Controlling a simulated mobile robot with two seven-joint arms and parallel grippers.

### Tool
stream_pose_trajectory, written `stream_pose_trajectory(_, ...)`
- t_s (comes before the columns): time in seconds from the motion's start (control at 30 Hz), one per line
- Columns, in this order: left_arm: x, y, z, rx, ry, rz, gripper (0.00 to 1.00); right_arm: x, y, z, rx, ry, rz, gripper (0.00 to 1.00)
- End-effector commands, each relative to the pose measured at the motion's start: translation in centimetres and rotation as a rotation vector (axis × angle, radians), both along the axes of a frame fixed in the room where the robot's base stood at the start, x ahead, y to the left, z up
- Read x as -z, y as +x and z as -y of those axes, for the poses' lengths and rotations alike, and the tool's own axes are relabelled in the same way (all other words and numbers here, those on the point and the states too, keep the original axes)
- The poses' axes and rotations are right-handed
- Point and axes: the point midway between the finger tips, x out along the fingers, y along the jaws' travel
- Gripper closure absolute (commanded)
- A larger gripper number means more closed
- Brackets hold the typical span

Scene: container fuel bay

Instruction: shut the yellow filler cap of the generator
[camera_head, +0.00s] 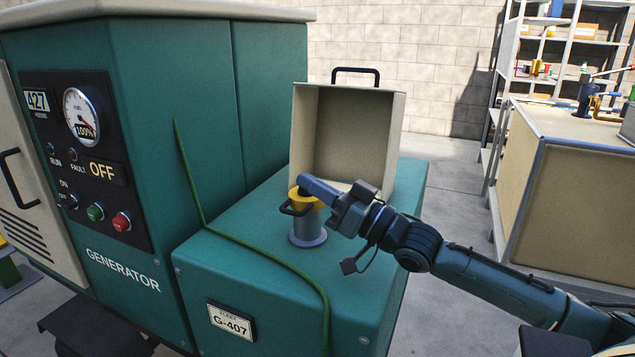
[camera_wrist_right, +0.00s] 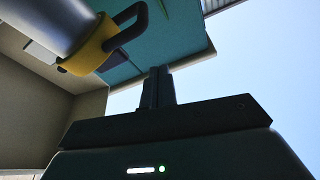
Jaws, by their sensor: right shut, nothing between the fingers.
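The yellow filler cap (camera_head: 296,204) sits on top of a short grey filler neck (camera_head: 308,232) on the generator's low green housing (camera_head: 250,250). A dark loop handle sticks out from the cap towards the left. My right gripper (camera_head: 304,186) is shut and empty, its tip just above and behind the cap, covering part of it. In the right wrist view the cap (camera_wrist_right: 92,48) and its loop handle (camera_wrist_right: 138,20) are at upper left, apart from my shut fingers (camera_wrist_right: 157,88) in the picture. I cannot tell whether the cap is fully seated. My left gripper is not in view.
A beige open cover (camera_head: 350,135) with a black handle stands behind the neck. A green cord (camera_head: 255,243) runs across the housing. The control panel (camera_head: 85,150) reads OFF and 100%. A beige bench (camera_head: 570,190) and shelves (camera_head: 560,60) stand at right.

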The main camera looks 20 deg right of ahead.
Motion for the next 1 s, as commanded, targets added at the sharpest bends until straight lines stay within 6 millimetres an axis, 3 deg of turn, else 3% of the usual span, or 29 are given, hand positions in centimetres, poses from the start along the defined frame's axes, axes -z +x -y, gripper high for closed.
stream_pose_trajectory(0.3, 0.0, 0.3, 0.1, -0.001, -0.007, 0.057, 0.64, 1.3, -0.3, -0.4, 0.0, -0.097, 0.086, 1.0)
stream_pose_trajectory(1.0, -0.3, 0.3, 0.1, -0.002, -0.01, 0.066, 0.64, 1.3, -0.4, -0.4, 0.001, -0.117, 0.104, 1.0)
